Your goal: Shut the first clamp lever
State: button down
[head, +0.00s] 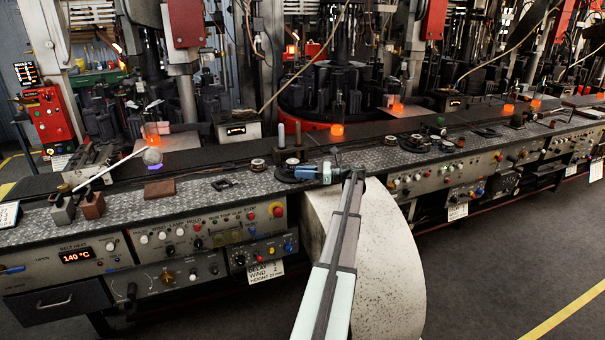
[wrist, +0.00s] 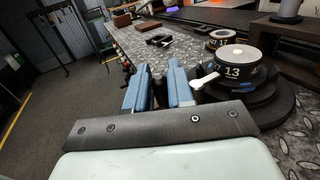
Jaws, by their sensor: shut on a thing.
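A round black clamp dial marked 13 (wrist: 236,72), with a pale top, sits on a stepped dark round base (wrist: 262,100) in the wrist view. A short white clamp lever (wrist: 207,76) sticks out from the dial's left side towards my gripper (wrist: 158,78). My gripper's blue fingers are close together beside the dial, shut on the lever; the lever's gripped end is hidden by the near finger. In the head view my gripper (head: 314,172) is low over the metal bench top, at the right side of the dark base (head: 286,175).
A second round dial (wrist: 222,36) stands farther along the bench. A brown block (head: 160,189) and small dark parts (head: 224,184) lie to the left on the patterned bench top (head: 195,185). Glowing orange pieces (head: 337,130) stand behind. A control panel (head: 208,230) fronts the bench.

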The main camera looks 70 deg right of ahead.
jog(key=c, duration=1.1)
grip_release()
jog(key=shift+c, duration=0.2)
jog(key=shift+s, duration=0.1)
jog(key=v, duration=1.3)
jog(key=shift+s+d, duration=0.2)
jog(key=shift+s, duration=0.15)
